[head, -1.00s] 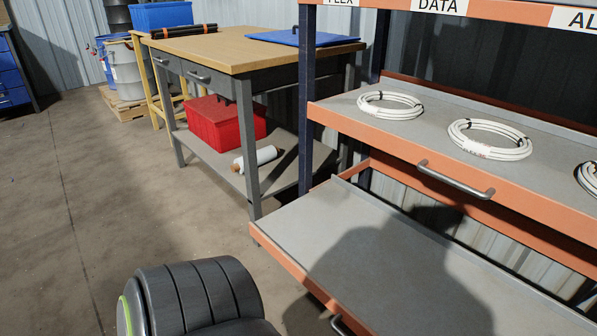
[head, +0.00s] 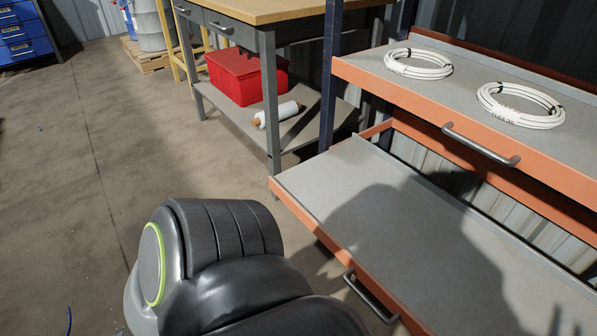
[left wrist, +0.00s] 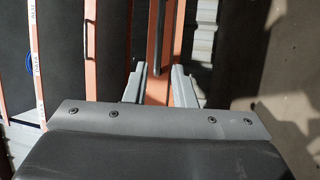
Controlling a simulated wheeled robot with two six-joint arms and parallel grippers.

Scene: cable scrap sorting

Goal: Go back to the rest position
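My left gripper (left wrist: 159,88) shows in the left wrist view with its two grey fingers apart and nothing between them. Behind the gap are an orange shelf edge and a dark handle, at a distance I cannot judge. In the head view only a dark, rounded part of my arm shows at the bottom; no gripper is visible there. My right gripper is in neither current view.
An orange-edged rack has an upper shelf (head: 450,88) holding white cable coils (head: 418,64) (head: 520,105) and an empty lower shelf (head: 330,190). A workbench (head: 245,12) with a red box (head: 243,78) stands behind. The floor at left is mostly open.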

